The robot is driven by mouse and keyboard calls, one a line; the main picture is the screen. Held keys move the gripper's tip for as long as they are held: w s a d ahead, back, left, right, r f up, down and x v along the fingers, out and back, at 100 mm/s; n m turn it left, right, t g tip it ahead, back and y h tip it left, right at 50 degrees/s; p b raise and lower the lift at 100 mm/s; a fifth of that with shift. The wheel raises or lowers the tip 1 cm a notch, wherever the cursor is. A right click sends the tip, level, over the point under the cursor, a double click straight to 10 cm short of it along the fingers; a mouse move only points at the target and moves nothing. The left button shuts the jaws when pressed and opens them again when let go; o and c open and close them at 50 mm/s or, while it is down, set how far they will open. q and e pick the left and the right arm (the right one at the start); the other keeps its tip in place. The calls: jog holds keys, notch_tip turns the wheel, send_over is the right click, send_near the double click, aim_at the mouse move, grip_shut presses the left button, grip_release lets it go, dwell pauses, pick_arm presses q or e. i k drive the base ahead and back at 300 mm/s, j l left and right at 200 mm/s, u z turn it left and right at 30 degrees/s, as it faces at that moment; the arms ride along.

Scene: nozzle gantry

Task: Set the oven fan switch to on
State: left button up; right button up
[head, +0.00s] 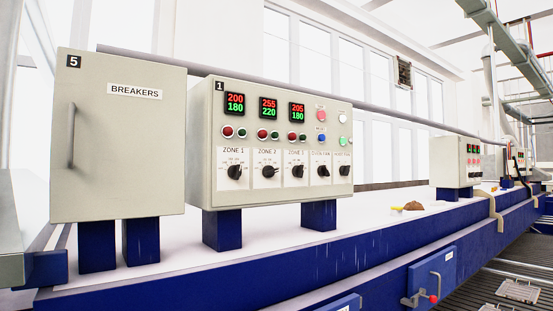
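A beige control panel marked 1 (275,92) stands on blue legs in the middle of the view. Its bottom row has several black rotary knobs on white label plates. The left three are marked ZONE 1, ZONE 2 and ZONE 3. The fourth knob (323,170) and the fifth knob (344,170) have small labels that seem to end in FAN. Neither of my grippers is in view.
A closed cabinet labelled BREAKERS (120,160) with a vertical handle stands close to the panel's left. Another control panel (458,162) is farther back on the right. A small brown and yellow item (411,206) lies on the white top. The space before the knobs is clear.

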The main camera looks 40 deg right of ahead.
aim_at(323, 171)
jog(key=z, duration=1.45)
